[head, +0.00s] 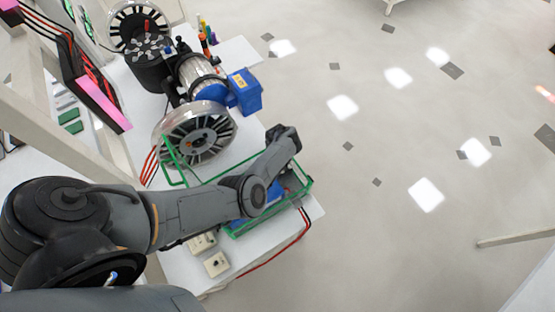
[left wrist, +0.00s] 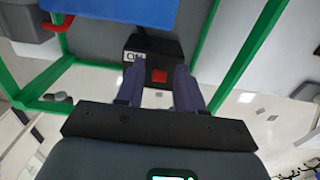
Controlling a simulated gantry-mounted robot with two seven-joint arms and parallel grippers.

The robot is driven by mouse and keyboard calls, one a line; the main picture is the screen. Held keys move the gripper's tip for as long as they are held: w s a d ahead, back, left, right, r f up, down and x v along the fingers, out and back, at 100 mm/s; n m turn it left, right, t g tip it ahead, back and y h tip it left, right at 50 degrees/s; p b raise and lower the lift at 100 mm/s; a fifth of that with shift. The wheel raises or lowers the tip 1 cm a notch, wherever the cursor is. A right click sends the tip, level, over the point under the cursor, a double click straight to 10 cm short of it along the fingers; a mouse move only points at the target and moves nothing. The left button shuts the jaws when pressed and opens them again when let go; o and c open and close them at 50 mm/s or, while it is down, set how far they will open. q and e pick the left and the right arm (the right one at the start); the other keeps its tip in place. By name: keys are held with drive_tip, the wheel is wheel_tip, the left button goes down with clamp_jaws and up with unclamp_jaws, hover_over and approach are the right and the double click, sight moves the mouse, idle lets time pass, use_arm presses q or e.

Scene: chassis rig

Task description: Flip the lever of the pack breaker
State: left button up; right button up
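The pack breaker is a black block (left wrist: 152,50) at the top middle of the left wrist view, with a white "ON" label (left wrist: 134,56) and a red square part (left wrist: 159,76). My left gripper (left wrist: 159,67) is open, its two dark fingers apart on either side of the red part as seen from the wrist. Nothing shows between the fingers except the breaker behind, and I cannot tell whether they touch it. In the head view my left arm reaches over the green frame, and its own wrist hides the fingertips and the breaker. My right gripper is not in view.
Green frame bars (head: 305,186) surround a blue pack (left wrist: 120,12) near the bench's front corner. A clear-rimmed wheel (head: 197,133) and a blue box (head: 246,92) stand close behind. Sockets (head: 216,264) and red cables lie at the bench edge. Open floor is to the right.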

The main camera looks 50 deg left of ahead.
use_arm(q)
clamp_jaws()
drive_tip(key=shift+w+d+g+b, duration=0.1)
drive_tip(key=shift+w+g+b, duration=0.15)
drive_tip(key=shift+g+b, duration=0.05)
drive_tip(key=shift+w+f+g+b, duration=0.1)
drive_tip(key=shift+w+g+b, duration=0.25)
drive_tip(key=shift+b, duration=0.3)
drive_tip(key=g+b, duration=0.1)
drive_tip(key=b, duration=0.2)
drive_tip(key=g+b, duration=0.1)
drive_tip(key=b, duration=0.2)
drive_tip(key=shift+w+d+f+g+y, duration=0.1)
drive_tip(key=shift+w+d+g+y, duration=0.05)
drive_tip(key=shift+w+g+y, duration=0.2)
drive_tip(key=shift+r+b, duration=0.25)
drive_tip(key=shift+b, duration=0.2)
drive_tip(key=shift+r, duration=0.1)
drive_tip(key=shift+o, duration=0.9)
unclamp_jaws()
